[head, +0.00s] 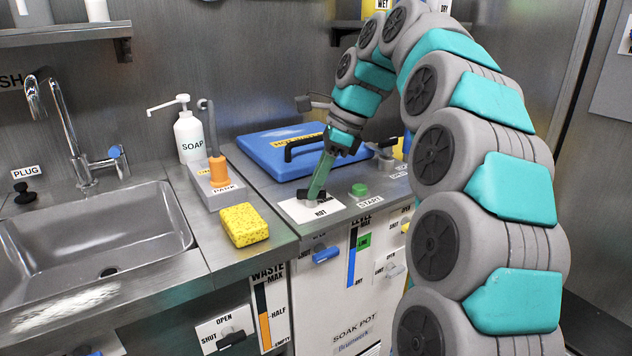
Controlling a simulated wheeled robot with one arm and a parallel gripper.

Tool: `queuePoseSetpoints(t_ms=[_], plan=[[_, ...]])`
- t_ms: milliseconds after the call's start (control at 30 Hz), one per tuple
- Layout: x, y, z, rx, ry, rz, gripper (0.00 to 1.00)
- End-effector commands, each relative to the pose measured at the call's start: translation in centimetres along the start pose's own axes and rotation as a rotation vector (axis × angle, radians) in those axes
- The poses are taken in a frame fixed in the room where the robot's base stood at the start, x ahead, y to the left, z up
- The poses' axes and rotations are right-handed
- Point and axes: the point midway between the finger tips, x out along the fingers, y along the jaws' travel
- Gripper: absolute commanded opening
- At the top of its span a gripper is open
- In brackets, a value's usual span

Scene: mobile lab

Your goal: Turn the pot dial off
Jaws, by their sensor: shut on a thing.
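The pot dial (303,194) is a small black knob on a white plate (293,209) set in the steel counter in front of the blue lid. The word HOT shows on the plate's front part; the rest of the marking is covered by my gripper, so I cannot read the dial's setting. My gripper (316,191) reaches down from the upper right, with its green fingers tilted. It is shut on the dial.
A blue lid (262,158) with a black handle lies behind the dial. A green START button (359,189) is close on the right. A yellow sponge (244,225), an orange handle (218,172) and a soap bottle (189,138) stand left, beyond them the sink (178,215).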

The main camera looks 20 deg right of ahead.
Motion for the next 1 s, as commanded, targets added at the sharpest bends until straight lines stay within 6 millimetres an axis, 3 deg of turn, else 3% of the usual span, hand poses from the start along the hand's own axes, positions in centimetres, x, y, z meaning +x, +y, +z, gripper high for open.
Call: queuePoseSetpoints(t_ms=[667,700,933,1000], plan=[[0.0,-0.11,-0.02,-0.056,0.001,0.022,0.0],[0.01,-0.11,-0.02,-0.056,0.001,0.022,0.23],[0.01,-0.1,-0.01,-0.056,0.001,0.023,0.49],[0.01,-0.09,-0.01,-0.056,0.001,0.023,0.5]])
